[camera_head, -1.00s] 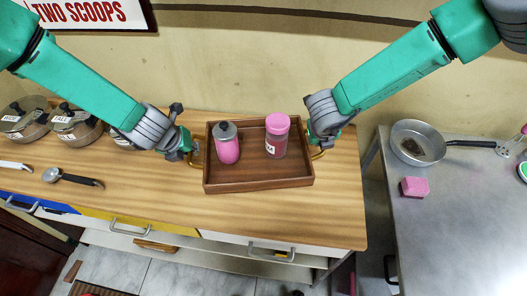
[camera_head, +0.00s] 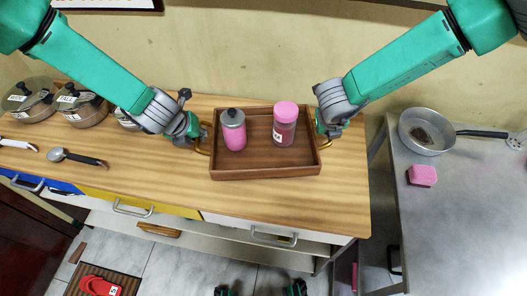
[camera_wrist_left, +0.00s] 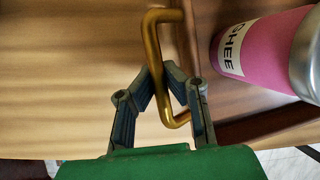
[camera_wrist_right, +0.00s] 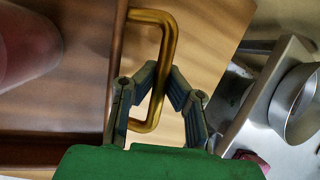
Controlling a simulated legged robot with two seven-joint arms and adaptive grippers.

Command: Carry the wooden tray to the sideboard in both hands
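The brown wooden tray (camera_head: 265,172) is over the wooden sideboard top, near its right end; I cannot tell if it touches the surface. Inside stand a pink jar with a dark lid (camera_head: 233,132) and a jar with a pink lid (camera_head: 285,125). My left gripper (camera_head: 203,136) is shut around the left brass handle, which shows in the left wrist view (camera_wrist_left: 155,40). My right gripper (camera_head: 322,128) is shut around the right brass handle, which shows in the right wrist view (camera_wrist_right: 165,50). The label GHEE shows on the left jar (camera_wrist_left: 255,45).
Several lidded pots (camera_head: 80,108) and a dark-handled ladle (camera_head: 75,157) are on the sideboard's left (camera_head: 150,185). To the right, across a gap, a metal table (camera_head: 450,220) holds a pan (camera_head: 425,132) and a pink sponge (camera_head: 422,175). A red slipper (camera_head: 98,286) lies on the floor.

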